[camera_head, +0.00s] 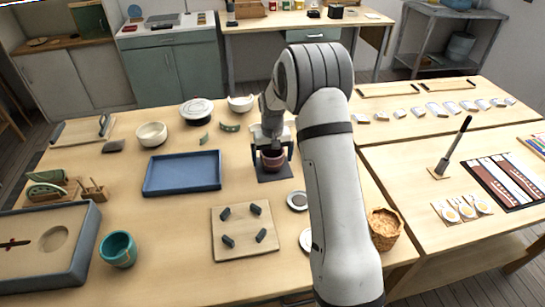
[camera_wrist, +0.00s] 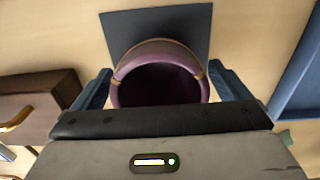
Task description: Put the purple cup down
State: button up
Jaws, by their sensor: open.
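The purple cup (camera_head: 272,158) stands on a dark square mat (camera_head: 275,175) on the wooden table in the head view. In the wrist view the cup (camera_wrist: 160,57) shows its open mouth, with thin gold seams at its rim, over the dark mat (camera_wrist: 195,20). My gripper (camera_head: 270,150) is around the cup, one finger on each side. In the wrist view the fingers of my gripper (camera_wrist: 162,88) are spread, with the cup between them. The near part of the cup is hidden by my gripper's body.
A blue tray (camera_head: 182,189) lies left of the mat. A wooden board with several dark pegs (camera_head: 215,250) is in front. A small round dish (camera_head: 297,200) and a woven basket (camera_head: 384,240) are near my arm. Bowls (camera_head: 152,134) stand at the back left. A teal cup (camera_head: 117,249) is front left.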

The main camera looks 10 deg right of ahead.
jog(key=s+r, duration=0.3)
jog(key=r, duration=0.5)
jog(key=s+r, duration=0.3)
jog(key=r, duration=0.6)
jog(key=s+r+t, duration=0.1)
jog(key=s+t, duration=0.1)
jog(key=s, duration=2.6)
jog(key=shift+r+t+b, duration=0.3)
jog(key=shift+r, duration=0.05)
jog(key=shift+c, duration=0.5)
